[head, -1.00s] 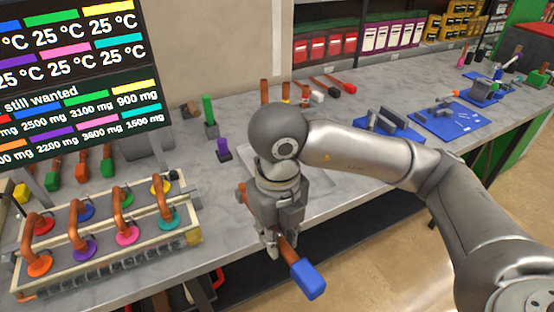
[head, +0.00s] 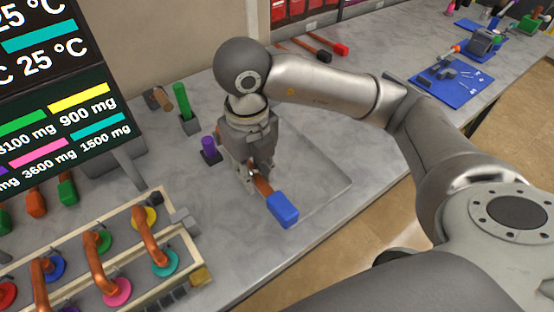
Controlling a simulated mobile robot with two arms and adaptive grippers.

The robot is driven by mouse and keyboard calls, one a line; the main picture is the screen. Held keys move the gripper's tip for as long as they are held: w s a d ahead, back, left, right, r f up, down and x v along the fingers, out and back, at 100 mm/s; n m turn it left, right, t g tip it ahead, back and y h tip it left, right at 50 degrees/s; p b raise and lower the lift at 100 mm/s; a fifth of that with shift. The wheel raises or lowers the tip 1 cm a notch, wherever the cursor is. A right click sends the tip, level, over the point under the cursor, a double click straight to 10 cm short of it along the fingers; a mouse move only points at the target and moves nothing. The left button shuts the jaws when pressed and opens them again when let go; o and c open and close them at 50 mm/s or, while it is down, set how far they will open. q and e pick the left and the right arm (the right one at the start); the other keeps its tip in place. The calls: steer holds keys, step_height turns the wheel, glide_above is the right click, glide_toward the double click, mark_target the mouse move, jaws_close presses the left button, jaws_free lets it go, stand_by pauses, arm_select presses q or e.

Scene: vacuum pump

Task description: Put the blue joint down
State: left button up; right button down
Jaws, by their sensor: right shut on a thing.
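The blue joint (head: 283,209) is a copper-coloured pipe with a blue block on its end. My right gripper (head: 250,187) is shut on its copper part and points down over the grey mat on the bench (head: 310,190). The blue end points toward the front right, near the bench's front edge. Whether the joint touches the surface below it, I cannot tell. The far end of the pipe is hidden behind the gripper. My left gripper is not in view.
A rack (head: 190,243) with several copper pipes on coloured discs stands at the lower left. A purple piece (head: 209,147) and a green piece (head: 181,98) stand left of the gripper. Blue trays (head: 452,86) lie at the far right. The mat's right side is clear.

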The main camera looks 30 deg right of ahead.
steer(key=w+d+f, duration=0.3)
steer(key=d, duration=0.2)
steer(key=p, duration=0.1)
glide_above(278, 174)
steer(key=f, duration=0.4)
steer(key=shift+s+a+f, duration=0.15)
steer(key=shift+a+f, duration=0.1)
steer(key=shift+a, duration=0.05)
steer(key=shift+d+f, duration=0.15)
steer(key=shift+f, duration=0.1)
steer(key=f+p, duration=0.2)
steer(key=f, duration=0.1)
steer(key=shift+w+d+f, duration=0.2)
steer(key=shift+f, duration=0.05)
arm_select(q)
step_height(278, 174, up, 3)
arm_select(e)
steer(key=shift+f, duration=0.15)
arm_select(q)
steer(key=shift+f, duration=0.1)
arm_select(e)
steer(key=c, duration=1.7)
jaws_free()
steer(key=shift+f, duration=0.2)
steer(key=o, duration=0.4)
steer(key=shift+o, duration=0.2)
steer(key=shift+r, duration=0.1)
